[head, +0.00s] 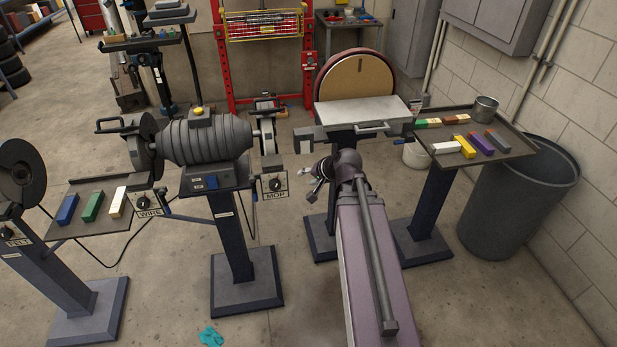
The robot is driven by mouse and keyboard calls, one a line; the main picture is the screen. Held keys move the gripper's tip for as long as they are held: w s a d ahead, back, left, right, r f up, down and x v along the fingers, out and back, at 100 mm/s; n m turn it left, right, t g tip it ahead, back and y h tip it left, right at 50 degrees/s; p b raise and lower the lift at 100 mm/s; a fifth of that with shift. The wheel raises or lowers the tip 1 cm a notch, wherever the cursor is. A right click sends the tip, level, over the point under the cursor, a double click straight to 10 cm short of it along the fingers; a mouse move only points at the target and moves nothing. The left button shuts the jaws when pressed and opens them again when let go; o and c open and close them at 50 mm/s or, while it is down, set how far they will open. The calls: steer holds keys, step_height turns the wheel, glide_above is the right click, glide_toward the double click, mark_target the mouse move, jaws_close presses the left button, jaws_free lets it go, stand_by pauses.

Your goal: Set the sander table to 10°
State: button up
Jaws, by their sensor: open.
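The disc sander stands right of centre in the head view, with a round tan disc (357,80) in a dark red and grey housing. Its pale grey sander table (362,110) sits in front of the disc and looks about level. A bar handle (372,128) runs along the table's front edge. No angle scale can be read, and my arm hides part of the stand below. My gripper (314,187) is small in view, open, with nothing seen in it. It is below and left of the table, apart from it.
A grinder (207,140) on a pedestal stands to the left, with WIRE and MOP dial boxes. A shelf (515,148) with several coloured bars and a metal cup is right of the sander, by a grey bin (520,195). A teal rag (211,336) lies on the floor.

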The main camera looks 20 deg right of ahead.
steer(key=shift+a, duration=0.1)
steer(key=c, duration=0.6)
steer(key=shift+s+a+f, duration=0.1)
steer(key=shift+a+f, duration=0.05)
steer(key=shift+a, duration=0.1)
jaws_close()
steer(key=s+a+f+n+g+h, duration=0.3)
steer(key=s+a+f+n+g, duration=0.2)
steer(key=a, duration=0.9)
steer(key=s+n+g, duration=0.3)
steer(key=s, duration=0.1)
steer(key=shift+s+a+n, duration=0.3)
steer(key=shift+s, duration=0.05)
steer(key=shift+s+f, duration=0.1)
